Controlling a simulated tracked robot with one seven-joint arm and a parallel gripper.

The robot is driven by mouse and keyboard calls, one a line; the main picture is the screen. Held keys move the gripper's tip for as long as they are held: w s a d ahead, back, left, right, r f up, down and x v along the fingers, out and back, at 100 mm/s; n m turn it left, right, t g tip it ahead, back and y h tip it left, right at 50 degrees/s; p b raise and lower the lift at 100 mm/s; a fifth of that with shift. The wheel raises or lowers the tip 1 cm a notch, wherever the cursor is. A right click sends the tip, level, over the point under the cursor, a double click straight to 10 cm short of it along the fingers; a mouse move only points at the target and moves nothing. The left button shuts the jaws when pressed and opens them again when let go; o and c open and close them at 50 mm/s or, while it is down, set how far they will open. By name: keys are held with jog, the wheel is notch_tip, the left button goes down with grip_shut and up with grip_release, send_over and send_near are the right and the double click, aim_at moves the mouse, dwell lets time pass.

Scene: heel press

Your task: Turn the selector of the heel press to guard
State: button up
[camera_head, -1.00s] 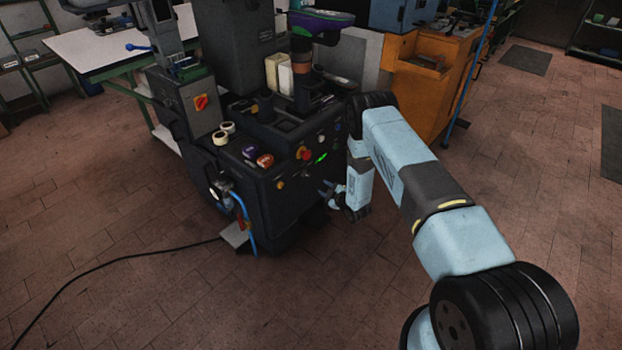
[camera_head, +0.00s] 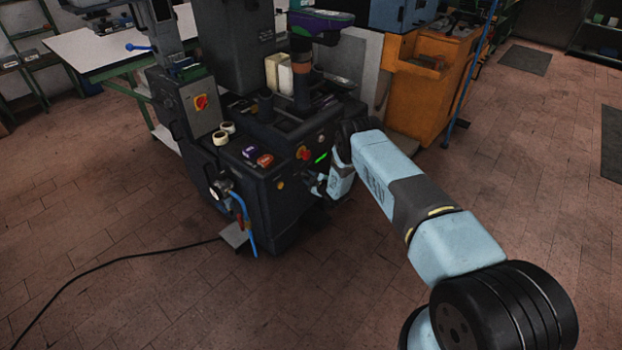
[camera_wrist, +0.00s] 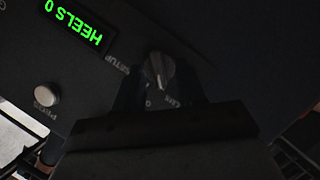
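The heel press (camera_head: 262,200) is a dark machine in the middle of the head view. In the wrist view its selector (camera_wrist: 158,70) is a small dark knob with a pale line on it. The letters SETUP show up and left of the knob; other letters below it are partly covered. My gripper (camera_wrist: 157,92) is open, one dark finger on each side of the knob, with a gap showing. Whether the tips reach around it in depth I cannot tell. In the head view my gripper (camera_head: 316,184) is at the press front, and the selector is hidden there.
A green display reading HEELS 0 (camera_wrist: 75,25) and a pale button (camera_wrist: 46,95) lie left of the knob. A black cable (camera_head: 110,262) crosses the floor. Floor at the front is clear.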

jog(key=shift+w+a, duration=0.15)
jog(key=shift+w, duration=0.05)
jog(key=shift+c, duration=0.3)
grip_shut()
